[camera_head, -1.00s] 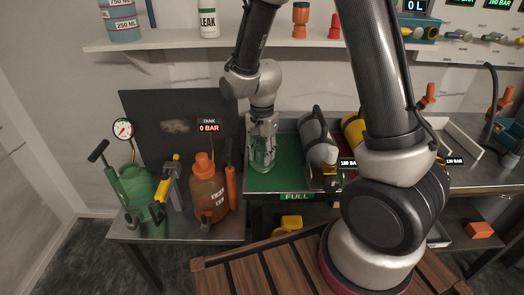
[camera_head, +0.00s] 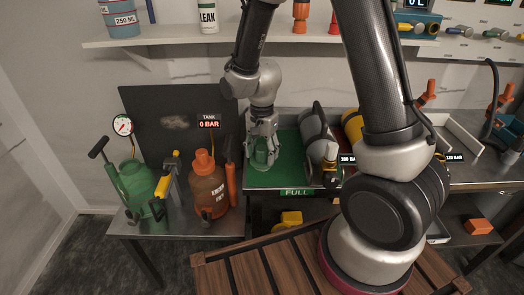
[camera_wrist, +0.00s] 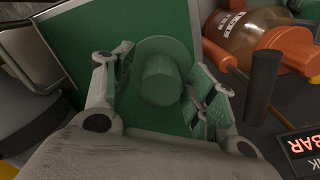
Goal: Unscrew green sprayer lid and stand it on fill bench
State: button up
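The green lid (camera_head: 265,157), a round cap with a wider brim, is on or just over the green mat (camera_head: 290,172) of the bench. It also shows in the wrist view (camera_wrist: 161,80). My gripper (camera_head: 265,150) points down around the lid; in the wrist view its fingers (camera_wrist: 165,85) are spread on either side, with gaps between the pads and the cap. Whether the lid's base rests flat is hard to see. The green sprayer (camera_head: 135,185) stands on the metal table at left, with a black T-handled green pump tube leaning beside it.
An orange-brown sprayer (camera_head: 207,190) stands on the left table, near a yellow-and-grey clamp (camera_head: 168,185). A grey cylinder (camera_head: 318,140) and a yellow one (camera_head: 354,132) lie right of my gripper. A shelf (camera_head: 260,45) crosses above.

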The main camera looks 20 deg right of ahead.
notch_tip(320, 180, up, 12)
jog(key=s+d+r+n+t, duration=0.2)
jog(key=s+d+r+n, duration=0.3)
jog(key=s+d+r, duration=0.2)
jog(key=s+d+r+n+t, duration=0.2)
jog(key=s+d+r+n, duration=0.2)
jog(key=s+d+r, duration=0.3)
jog(key=s+d, duration=0.1)
jog(key=s, duration=0.4)
jog(key=shift+n, duration=0.4)
